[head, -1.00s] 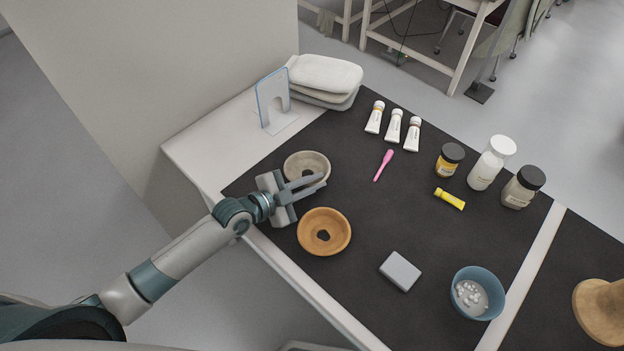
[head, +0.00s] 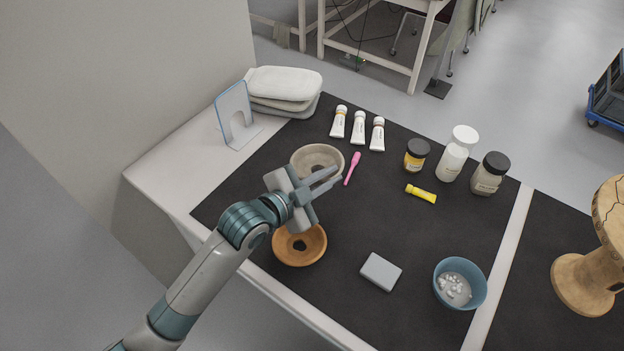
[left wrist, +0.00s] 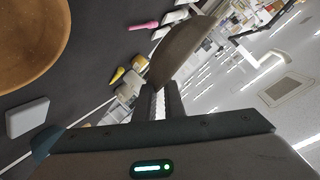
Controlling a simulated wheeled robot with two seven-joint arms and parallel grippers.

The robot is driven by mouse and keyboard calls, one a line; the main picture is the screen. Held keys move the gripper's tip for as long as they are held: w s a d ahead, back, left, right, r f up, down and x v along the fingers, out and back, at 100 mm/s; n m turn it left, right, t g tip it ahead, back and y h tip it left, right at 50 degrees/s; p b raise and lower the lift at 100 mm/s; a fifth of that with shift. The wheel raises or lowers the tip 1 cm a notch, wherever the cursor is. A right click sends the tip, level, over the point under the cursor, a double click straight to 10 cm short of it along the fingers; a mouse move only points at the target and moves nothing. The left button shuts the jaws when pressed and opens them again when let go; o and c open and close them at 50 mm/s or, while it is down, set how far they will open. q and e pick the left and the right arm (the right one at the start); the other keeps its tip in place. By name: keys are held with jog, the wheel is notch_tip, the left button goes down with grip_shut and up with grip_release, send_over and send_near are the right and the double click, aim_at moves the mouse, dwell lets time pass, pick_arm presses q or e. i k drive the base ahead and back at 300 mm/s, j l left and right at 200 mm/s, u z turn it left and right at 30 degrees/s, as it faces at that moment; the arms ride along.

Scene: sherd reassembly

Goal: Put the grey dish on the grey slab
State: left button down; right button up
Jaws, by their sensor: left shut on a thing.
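The grey dish (head: 312,155) is a round, shallow bowl, held by its rim in my left gripper (head: 330,181). The gripper is shut on it, and the gripper and arm hide part of its near side. In the left wrist view the dish (left wrist: 183,50) shows edge-on between the fingers (left wrist: 166,103), tilted in that picture. The grey slab (head: 380,271) is a small light block on the dark mat, to the right of and nearer than the gripper, with nothing on it. The slab (left wrist: 27,117) also shows at the left wrist view's left edge. My right gripper is not in view.
A blue bowl (head: 442,285) with white bits stands right of the slab. A pink tool (head: 352,168), white tubes, jars and a yellow tube (head: 421,194) lie farther back.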

aim_at(381, 270)
jog(key=k+l, duration=0.4)
jog(key=k+l+u, duration=0.1)
jog(key=k+l, duration=0.35)
jog(key=k, duration=0.2)
